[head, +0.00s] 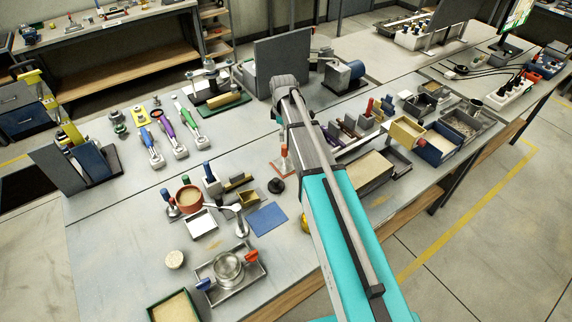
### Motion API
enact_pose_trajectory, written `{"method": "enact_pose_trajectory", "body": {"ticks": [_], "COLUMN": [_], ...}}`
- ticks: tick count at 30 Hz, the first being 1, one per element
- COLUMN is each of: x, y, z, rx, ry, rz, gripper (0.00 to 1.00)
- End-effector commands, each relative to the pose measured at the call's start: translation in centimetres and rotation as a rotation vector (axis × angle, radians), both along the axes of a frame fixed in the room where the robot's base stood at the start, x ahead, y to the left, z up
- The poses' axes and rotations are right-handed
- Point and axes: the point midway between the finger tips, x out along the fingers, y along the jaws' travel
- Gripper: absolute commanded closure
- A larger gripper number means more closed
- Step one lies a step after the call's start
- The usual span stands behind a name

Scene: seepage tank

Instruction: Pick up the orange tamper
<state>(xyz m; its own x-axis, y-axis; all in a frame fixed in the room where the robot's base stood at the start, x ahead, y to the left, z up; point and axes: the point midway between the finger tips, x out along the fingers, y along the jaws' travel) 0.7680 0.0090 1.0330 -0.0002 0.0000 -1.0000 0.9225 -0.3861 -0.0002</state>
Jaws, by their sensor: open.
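A small upright piece with an orange-red top (284,153) stands on the table just left of my arm. It looks like the orange tamper, but it is too small to be sure. A black round knob (276,185) is just in front of it. My arm reaches from the lower right up to the middle of the head view, and its wrist end is above and behind this piece. My gripper's fingers are hidden by the arm, so I cannot see them or anything between them.
A tray with a metal bowl (228,268), a brown round pot (189,198) and a blue mat (267,218) lie on the left. Several coloured-handled tools (165,136) lie farther back. Bins (437,147) crowd the right.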

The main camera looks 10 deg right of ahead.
Motion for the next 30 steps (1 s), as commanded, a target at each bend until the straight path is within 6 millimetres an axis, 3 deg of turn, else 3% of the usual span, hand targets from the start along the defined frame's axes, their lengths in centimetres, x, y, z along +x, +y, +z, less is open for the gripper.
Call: {"method": "enact_pose_trajectory", "body": {"ticks": [15,30], "x": [0.0,0.0], "y": [0.1,0.1], "z": [-3.9,-4.1], "rx": [0.000,0.000], "ry": [0.000,0.000], "rz": [0.001,0.002], "gripper": [0.25,0.25]}}
